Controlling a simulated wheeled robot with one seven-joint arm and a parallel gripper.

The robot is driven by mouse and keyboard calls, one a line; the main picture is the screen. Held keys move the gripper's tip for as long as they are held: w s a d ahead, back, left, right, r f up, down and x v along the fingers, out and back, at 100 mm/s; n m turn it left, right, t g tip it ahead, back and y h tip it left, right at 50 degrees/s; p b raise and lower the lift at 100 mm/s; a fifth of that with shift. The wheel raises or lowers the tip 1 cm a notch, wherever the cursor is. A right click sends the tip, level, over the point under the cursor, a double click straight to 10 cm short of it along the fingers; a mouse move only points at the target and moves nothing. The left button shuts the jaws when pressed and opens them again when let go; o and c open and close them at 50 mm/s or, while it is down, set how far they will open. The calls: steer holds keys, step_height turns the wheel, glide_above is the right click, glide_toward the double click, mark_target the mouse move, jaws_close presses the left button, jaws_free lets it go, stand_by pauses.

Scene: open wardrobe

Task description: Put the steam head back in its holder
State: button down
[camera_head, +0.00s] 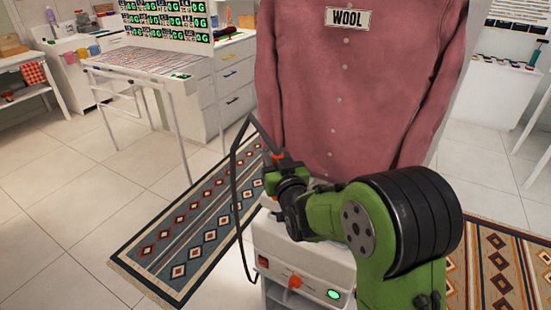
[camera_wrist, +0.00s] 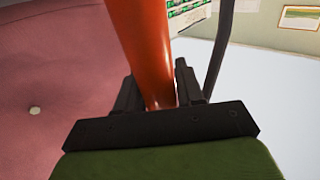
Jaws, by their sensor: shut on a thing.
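My gripper (camera_head: 274,172) is shut on the orange handle of the steam head (camera_wrist: 148,45), in front of the lower part of a pink shirt (camera_head: 350,85) labelled WOOL. In the head view only a little orange (camera_head: 278,157) shows at the jaws; the rest of the steam head is hard to make out. A black hose (camera_head: 234,190) rises in a loop and runs down beside the white steamer unit (camera_head: 300,252). The unit has an orange knob, a red switch and a lit green button. I cannot make out the holder.
A patterned rug (camera_head: 190,235) lies left of the steamer, another (camera_head: 500,270) at the right. A white table (camera_head: 150,65) and drawers (camera_head: 235,85) stand at the back left. A white cabinet (camera_head: 495,90) stands at the back right. Tiled floor at left is clear.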

steer(key=shift+f+b, duration=0.65)
steer(key=shift+b, duration=0.1)
steer(key=c, duration=0.6)
jaws_free()
steer(key=shift+f, duration=0.15)
